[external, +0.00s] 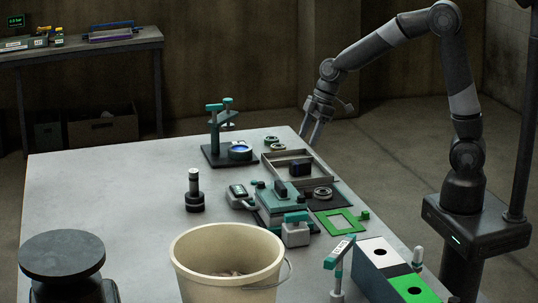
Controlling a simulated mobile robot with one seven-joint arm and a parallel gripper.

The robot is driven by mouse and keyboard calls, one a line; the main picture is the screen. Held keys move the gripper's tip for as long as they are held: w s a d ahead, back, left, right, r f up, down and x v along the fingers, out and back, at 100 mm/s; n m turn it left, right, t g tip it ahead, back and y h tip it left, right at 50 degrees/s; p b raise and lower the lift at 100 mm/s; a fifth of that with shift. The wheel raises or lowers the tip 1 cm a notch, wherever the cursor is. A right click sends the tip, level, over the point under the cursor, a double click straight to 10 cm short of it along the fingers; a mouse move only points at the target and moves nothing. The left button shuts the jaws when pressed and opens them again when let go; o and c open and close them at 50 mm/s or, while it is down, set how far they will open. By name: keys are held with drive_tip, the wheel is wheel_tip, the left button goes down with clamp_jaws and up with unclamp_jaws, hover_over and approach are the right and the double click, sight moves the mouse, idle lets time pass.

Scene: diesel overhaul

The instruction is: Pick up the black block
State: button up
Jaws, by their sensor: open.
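A small black block (300,168) lies inside a shallow open tray (272,168) toward the back right of the table. Another small dark block-like piece (281,188) stands on a teal-topped fixture (270,210) just in front of the tray; I cannot tell whether it is loose. My gripper (309,139) points down near the table's back right edge, behind the tray. Its two fingers are apart with nothing between them. It is clear of both dark pieces.
A dark stand with a teal clamp (214,130) is left of the tray. A green square frame (341,221) lies to the right. A cream bucket (230,255) and a round black stand (62,255) are in front. The table's left half (110,190) is mostly bare.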

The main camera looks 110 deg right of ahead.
sight(301, 161)
drive_tip(key=x, duration=0.4)
drive_tip(key=shift+a+f, duration=0.1)
drive_tip(key=shift+f, duration=0.1)
drive_tip(key=shift+s+x, duration=0.2)
drive_tip(key=shift+x, duration=2.45)
drive_tip(key=shift+a, duration=0.2)
drive_tip(key=shift+c, duration=0.4)
drive_tip(key=c, duration=1)
